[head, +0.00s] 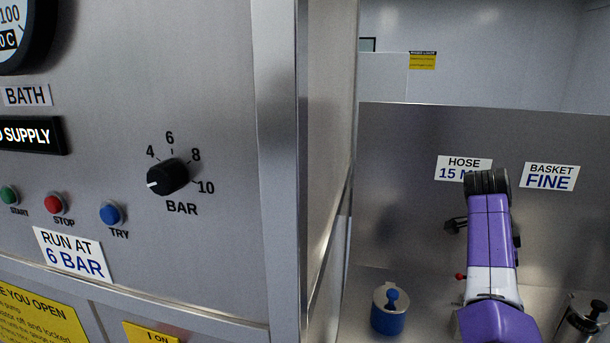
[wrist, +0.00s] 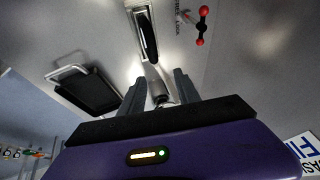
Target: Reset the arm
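My purple and white arm (head: 490,240) stands raised in front of the steel back panel at the right of the head view. Its dark upper joint partly covers the hose label (head: 463,169). In the wrist view my gripper (wrist: 157,88) has its two grey fingers apart. A small grey cylindrical part shows between the fingers in the picture; I cannot tell whether it touches them. No object is clearly held. In the head view I cannot make out the fingertips for sure.
A control panel with a black BAR knob (head: 167,177) fills the left. A steel edge (head: 280,170) separates it from the bay. A blue pot (head: 388,316) stands left of my arm, and a metal canister (head: 583,322) stands right. The wrist view shows a red-ended handle (wrist: 202,26).

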